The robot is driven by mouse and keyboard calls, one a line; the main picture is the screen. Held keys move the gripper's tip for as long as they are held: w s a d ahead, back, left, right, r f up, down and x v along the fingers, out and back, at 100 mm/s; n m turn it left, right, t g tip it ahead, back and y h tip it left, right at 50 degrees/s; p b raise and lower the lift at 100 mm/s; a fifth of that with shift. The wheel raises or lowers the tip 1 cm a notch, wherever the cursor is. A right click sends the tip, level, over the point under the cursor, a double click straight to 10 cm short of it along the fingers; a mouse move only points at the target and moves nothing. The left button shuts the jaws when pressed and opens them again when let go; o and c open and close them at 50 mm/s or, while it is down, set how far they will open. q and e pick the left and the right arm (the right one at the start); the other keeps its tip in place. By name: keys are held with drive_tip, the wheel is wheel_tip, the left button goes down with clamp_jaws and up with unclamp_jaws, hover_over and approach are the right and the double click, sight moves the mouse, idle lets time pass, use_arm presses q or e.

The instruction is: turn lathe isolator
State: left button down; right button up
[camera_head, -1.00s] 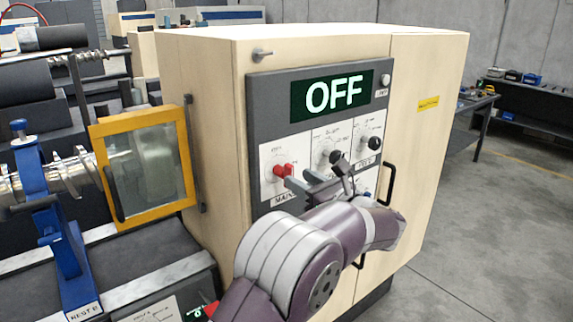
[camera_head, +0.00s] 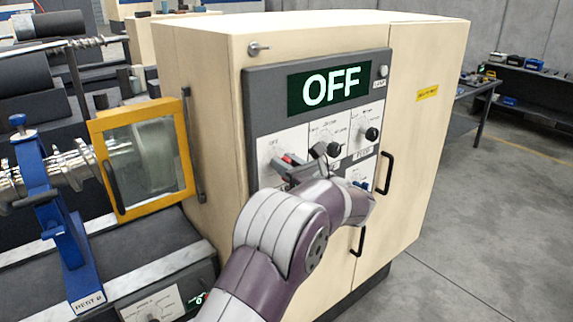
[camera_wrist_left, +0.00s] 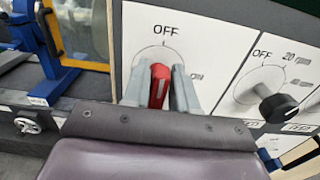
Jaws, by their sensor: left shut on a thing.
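The red isolator knob (camera_wrist_left: 159,86) sits on a white dial plate (camera_wrist_left: 190,30) marked OFF at the top and ON to the right. In the left wrist view it stands nearly upright, pointing close to OFF. My left gripper (camera_wrist_left: 160,92) is shut on it, one grey finger on each side. In the head view my left gripper (camera_head: 287,168) is at the panel's left dial, and the arm hides part of the lower panel. The display (camera_head: 330,89) above reads OFF in light letters. My right gripper is not in view.
A black knob (camera_wrist_left: 279,107) on another dial is close to the right of the gripper. Black door handles (camera_head: 386,172) stick out from the cabinet (camera_head: 425,150). A yellow-framed window guard (camera_head: 143,160) and the lathe stand at left. Open floor lies right.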

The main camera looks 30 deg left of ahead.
use_arm(q)
drive_tip(key=shift+w+f+m+b, duration=0.15)
drive_tip(key=shift+f+m+b, duration=0.1)
drive_tip(key=shift+m+b, duration=1.15)
drive_tip(key=shift+w+d+m+b, duration=0.1)
drive_tip(key=shift+m+b, duration=0.55)
drive_tip(key=shift+m, duration=0.25)
drive_tip(key=shift+w+d+f+m+p, duration=0.1)
drive_tip(key=shift+w+f+m, duration=0.05)
drive_tip(key=shift+m, duration=2)
drive_tip(key=shift+w+d+f+m+p, duration=0.1)
drive_tip(key=shift+w+f+m+p, duration=0.05)
drive_tip(key=shift+m, duration=2.05)
drive_tip(key=shift+w+f+m+p, duration=0.1)
drive_tip(key=shift+w+f+m, duration=0.05)
drive_tip(key=shift+m, duration=2)
drive_tip(key=shift+f+m, duration=0.1)
drive_tip(key=shift+m, duration=0.2)
drive_tip(key=c, duration=1.1)
unclamp_jaws()
drive_tip(key=shift+d, duration=0.1)
